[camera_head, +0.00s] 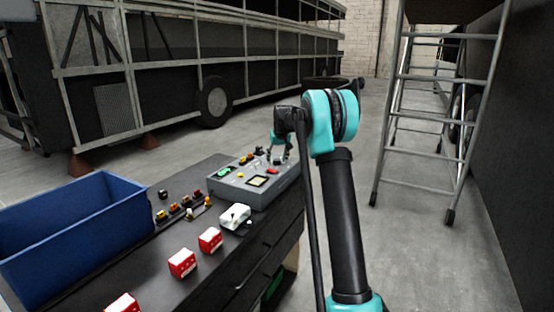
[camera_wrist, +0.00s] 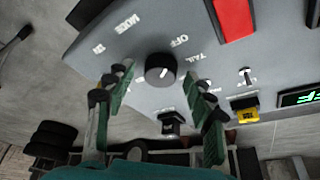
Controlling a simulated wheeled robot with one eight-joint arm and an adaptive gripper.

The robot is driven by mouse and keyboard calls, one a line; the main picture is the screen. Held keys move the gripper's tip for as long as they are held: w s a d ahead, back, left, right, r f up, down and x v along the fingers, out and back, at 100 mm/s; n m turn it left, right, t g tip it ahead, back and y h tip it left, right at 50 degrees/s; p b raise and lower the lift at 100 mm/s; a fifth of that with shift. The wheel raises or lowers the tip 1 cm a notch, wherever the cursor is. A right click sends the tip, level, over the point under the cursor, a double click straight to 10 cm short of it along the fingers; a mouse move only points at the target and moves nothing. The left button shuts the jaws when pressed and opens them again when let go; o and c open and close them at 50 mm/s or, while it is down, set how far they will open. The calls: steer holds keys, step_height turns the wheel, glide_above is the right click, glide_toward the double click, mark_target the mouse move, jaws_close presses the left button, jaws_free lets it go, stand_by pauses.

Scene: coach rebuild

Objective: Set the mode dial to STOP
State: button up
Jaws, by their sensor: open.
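The mode dial (camera_wrist: 160,70) is a round black knob with a white pointer mark, on a grey control box (camera_wrist: 130,45). Labels reading MODE, OFF and TAIL show near it, upside down; the pointer's exact setting is hard to tell, and other lettering is partly hidden or unreadable. My gripper (camera_wrist: 160,83) is open, its green fingers on either side of the dial in the picture, with gaps between them and the knob. In the head view the control box (camera_head: 262,196) sits on the bench and my gripper (camera_head: 281,147) is over its far right part.
A red panel part (camera_wrist: 234,17), a yellow switch (camera_wrist: 245,107) and a green display (camera_wrist: 301,97) lie near the dial. A blue bin (camera_head: 130,190), red-and-white boxes (camera_head: 182,263) and a white block (camera_head: 235,216) share the dark bench. A ladder (camera_head: 430,130) stands at right.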

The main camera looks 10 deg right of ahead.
steer(key=c, duration=1.2)
steer(key=shift+o, duration=0.2)
steer(key=shift+m, duration=0.3)
steer(key=m+h, duration=0.1)
steer(key=m, duration=0.2)
steer(key=shift+a+m+h, duration=0.15)
steer(key=shift+m+h, duration=0.15)
steer(key=m+h, duration=0.1)
steer(key=m, duration=0.4)
steer(key=shift+w+a+g+h, duration=0.15)
steer(key=shift+g+h, duration=0.25)
steer(key=m+g, duration=0.1)
steer(key=m, duration=0.2)
steer(key=m+h, duration=0.1)
steer(key=m, duration=0.1)
steer(key=shift+w+m+g, duration=0.1)
steer(key=shift+m+g, duration=0.3)
steer(key=m+g, duration=0.1)
steer(key=m, duration=0.3)
steer(key=shift+w+m+g+h, duration=0.1)
steer(key=shift+m+g+h, duration=0.2)
steer(key=shift+g, duration=0.1)
